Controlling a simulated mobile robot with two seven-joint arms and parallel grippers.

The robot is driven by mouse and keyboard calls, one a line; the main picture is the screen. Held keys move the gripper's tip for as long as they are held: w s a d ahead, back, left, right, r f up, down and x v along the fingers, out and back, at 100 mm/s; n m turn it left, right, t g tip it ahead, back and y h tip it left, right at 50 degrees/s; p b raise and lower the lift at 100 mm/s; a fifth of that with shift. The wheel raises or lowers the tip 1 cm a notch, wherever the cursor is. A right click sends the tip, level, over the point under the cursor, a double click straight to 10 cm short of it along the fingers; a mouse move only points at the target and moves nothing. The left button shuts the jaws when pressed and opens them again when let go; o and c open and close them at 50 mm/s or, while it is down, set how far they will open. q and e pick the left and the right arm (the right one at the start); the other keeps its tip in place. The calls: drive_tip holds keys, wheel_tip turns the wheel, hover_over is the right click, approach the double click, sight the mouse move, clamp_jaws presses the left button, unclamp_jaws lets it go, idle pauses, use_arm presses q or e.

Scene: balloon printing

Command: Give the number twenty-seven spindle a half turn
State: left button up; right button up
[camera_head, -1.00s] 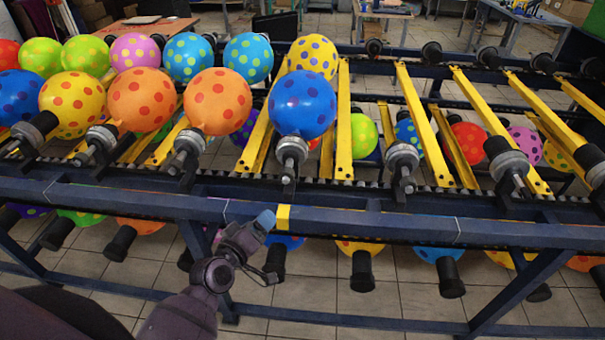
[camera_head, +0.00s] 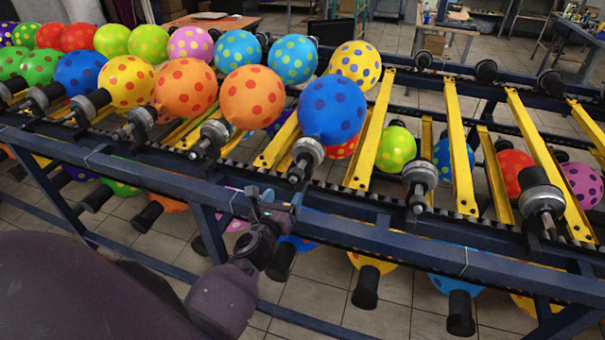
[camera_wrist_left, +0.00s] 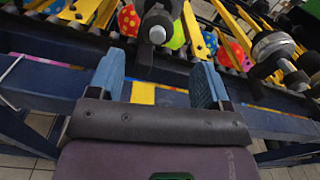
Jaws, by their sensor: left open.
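My left gripper (camera_head: 272,208) is in front of the conveyor's front rail, just below the row of spindles. In the left wrist view its two blue fingers (camera_wrist_left: 158,84) are spread apart with nothing held between them. A black and silver spindle (camera_wrist_left: 158,26) stands ahead, in line with the gap between the fingers and beyond their tips. In the head view the closest spindle (camera_head: 305,160) carries a blue balloon with purple dots (camera_head: 332,108). No spindle numbers are readable, so I cannot tell which is twenty-seven. My right gripper is out of view.
The dark blue front rail (camera_head: 390,236) crosses below the spindles, with a yellow mark (camera_wrist_left: 143,94) on it. Bare spindles (camera_head: 419,180) and yellow slats (camera_head: 459,150) continue to the right. An orange balloon (camera_head: 252,97) is on the spindle to the left. More balloons hang underneath.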

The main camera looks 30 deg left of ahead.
sight(294, 178)
use_arm(q)
drive_tip(key=shift+a+n, duration=0.15)
drive_tip(key=shift+n, duration=0.15)
drive_tip(key=shift+a, duration=0.1)
drive_tip(key=x, duration=1)
drive_tip(key=shift+w+b, duration=0.3)
drive_tip(key=shift+b, duration=0.1)
